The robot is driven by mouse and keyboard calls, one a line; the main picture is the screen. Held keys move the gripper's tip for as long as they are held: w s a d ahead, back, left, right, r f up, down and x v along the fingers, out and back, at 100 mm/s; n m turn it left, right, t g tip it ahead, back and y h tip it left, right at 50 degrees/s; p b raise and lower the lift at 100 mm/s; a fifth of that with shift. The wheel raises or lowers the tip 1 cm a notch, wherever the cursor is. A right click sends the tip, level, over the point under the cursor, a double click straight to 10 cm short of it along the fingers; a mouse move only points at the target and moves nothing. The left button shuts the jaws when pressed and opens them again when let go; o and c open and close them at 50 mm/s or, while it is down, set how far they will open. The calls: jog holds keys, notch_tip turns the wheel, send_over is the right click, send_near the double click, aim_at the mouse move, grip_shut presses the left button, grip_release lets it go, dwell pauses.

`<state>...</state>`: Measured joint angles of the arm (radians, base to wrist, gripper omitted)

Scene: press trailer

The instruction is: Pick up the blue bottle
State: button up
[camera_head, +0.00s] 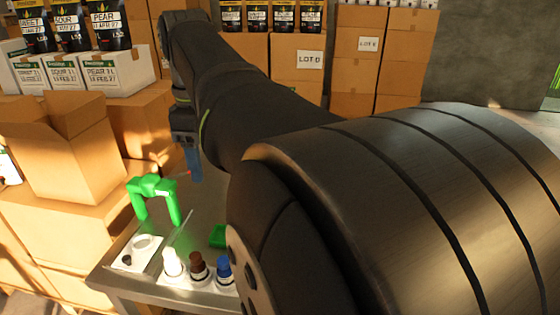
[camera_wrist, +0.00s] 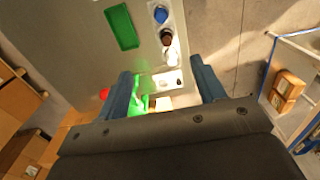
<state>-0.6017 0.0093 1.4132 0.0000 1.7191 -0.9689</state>
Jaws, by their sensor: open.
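The blue bottle (camera_head: 224,268) stands upright at the right end of a short row on the metal table, partly hidden by my arm. In the wrist view its blue cap (camera_wrist: 160,14) is near the top edge, beyond the fingertips. The brown bottle (camera_head: 198,266) and white bottle (camera_head: 172,263) stand beside it; they also show in the wrist view as the brown bottle (camera_wrist: 166,38) and white bottle (camera_wrist: 172,55). My gripper (camera_wrist: 161,67) has two blue fingers spread wide, with nothing held between them. It hangs above the table, apart from the blue bottle.
A green press-like frame (camera_head: 153,187) stands on the table left of my gripper. A green tray (camera_wrist: 122,26) lies beside the bottle row. An open cardboard box (camera_head: 65,150) and stacked cartons crowd the left; more cartons (camera_head: 352,60) stand behind.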

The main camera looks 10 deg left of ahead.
jog(key=shift+f, duration=0.15)
jog(key=n+t+h, duration=0.1)
jog(key=n, duration=0.4)
send_over(224, 262)
jog(key=s+a, duration=0.1)
jog(key=a, duration=0.1)
notch_tip(224, 262, down, 7)
jog(key=s+f+n+t+h, duration=0.1)
jog(key=s+f+n+t, duration=0.25)
jog(key=f+n, duration=0.55)
jog(key=shift+m+g, duration=0.35)
jog(key=shift+m, duration=0.35)
jog(key=x, duration=1.1)
jog(key=shift+a+f, duration=0.2)
jog(key=shift+f, duration=0.05)
jog(key=shift+a+x, duration=0.2)
jog(key=shift+x, duration=1.35)
jog(key=shift+a+x, duration=0.15)
jog(key=shift+x, duration=1.4)
jog(key=c, duration=1.1)
jog(key=shift+r, duration=0.15)
